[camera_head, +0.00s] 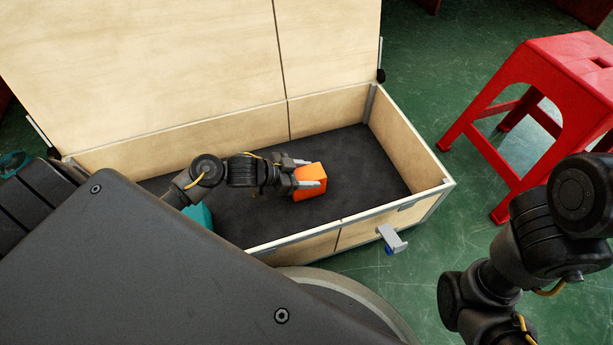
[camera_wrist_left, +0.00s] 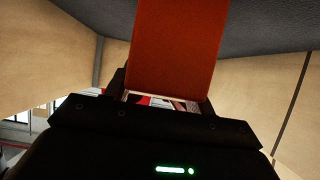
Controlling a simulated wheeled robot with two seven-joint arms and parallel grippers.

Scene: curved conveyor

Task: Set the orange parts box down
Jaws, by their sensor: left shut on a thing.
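The orange parts box (camera_head: 312,182) is inside the open wooden case (camera_head: 407,210), right of its middle, over the dark lined floor. My left gripper (camera_head: 303,176) reaches in from the left and is shut on the orange parts box. In the left wrist view the box (camera_wrist_left: 178,45) fills the space ahead of the gripper (camera_wrist_left: 165,97). I cannot tell whether the box touches the case floor. My right arm shows at the lower right in the head view; its gripper is out of the picture.
A teal object (camera_head: 199,215) lies in the case at the left, partly hidden by my arm. The case lid (camera_head: 190,55) stands open at the back. A red stool (camera_head: 560,85) stands to the right on the green floor. Dark floor right of the box is clear.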

